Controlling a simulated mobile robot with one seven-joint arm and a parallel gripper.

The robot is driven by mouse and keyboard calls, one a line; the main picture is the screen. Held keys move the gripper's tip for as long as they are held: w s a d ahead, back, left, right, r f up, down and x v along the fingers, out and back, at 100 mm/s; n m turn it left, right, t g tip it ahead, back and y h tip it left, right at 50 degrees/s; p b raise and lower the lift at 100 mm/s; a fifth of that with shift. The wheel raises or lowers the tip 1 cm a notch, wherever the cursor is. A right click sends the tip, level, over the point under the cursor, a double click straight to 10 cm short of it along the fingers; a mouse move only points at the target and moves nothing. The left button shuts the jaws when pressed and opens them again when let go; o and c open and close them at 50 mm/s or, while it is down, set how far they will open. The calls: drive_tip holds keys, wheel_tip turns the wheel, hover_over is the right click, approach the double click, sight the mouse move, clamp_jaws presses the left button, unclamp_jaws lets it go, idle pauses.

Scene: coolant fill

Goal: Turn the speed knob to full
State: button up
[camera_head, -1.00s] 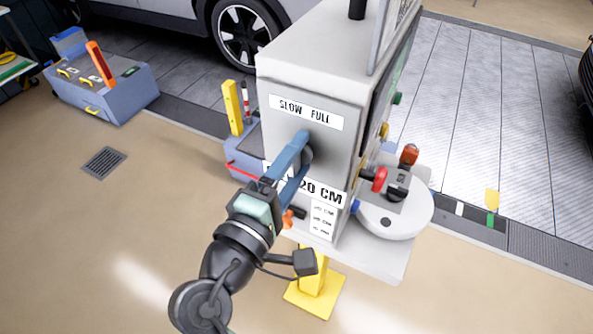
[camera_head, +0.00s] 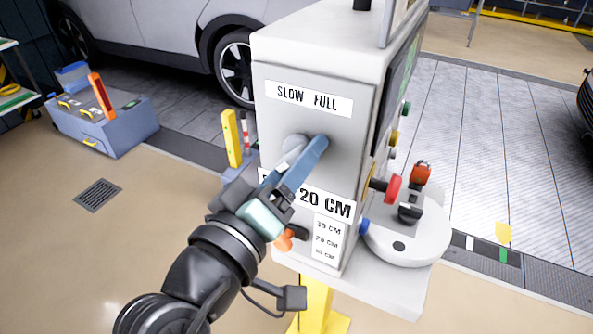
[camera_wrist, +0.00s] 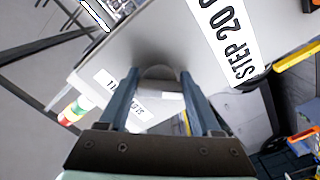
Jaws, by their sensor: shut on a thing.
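The grey speed knob (camera_head: 293,143) sits on the front panel of a white cabinet (camera_head: 262,110), below a label reading SLOW FULL (camera_head: 309,98). My gripper (camera_head: 306,150) reaches it from the lower left, with its blue fingers shut on the knob. The near finger covers part of the knob, so any pointer mark is hidden. In the wrist view, the knob's rounded end (camera_wrist: 158,72) shows between the two fingertips, against the panel.
A STEP 20 CM label (camera_wrist: 228,45) is below the knob. A red knob (camera_head: 393,188) and other coloured controls line the cabinet's right side, above a round white unit (camera_head: 425,245). A blue-grey toolbox (camera_head: 120,130) stands left on the floor. Open floor lies at the lower left.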

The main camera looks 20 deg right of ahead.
drive_tip(key=shift+m, duration=0.4)
drive_tip(key=o, duration=1.4)
drive_tip(key=shift+a, duration=0.1)
drive_tip(key=b+v, duration=0.3)
drive_tip(key=v, duration=1)
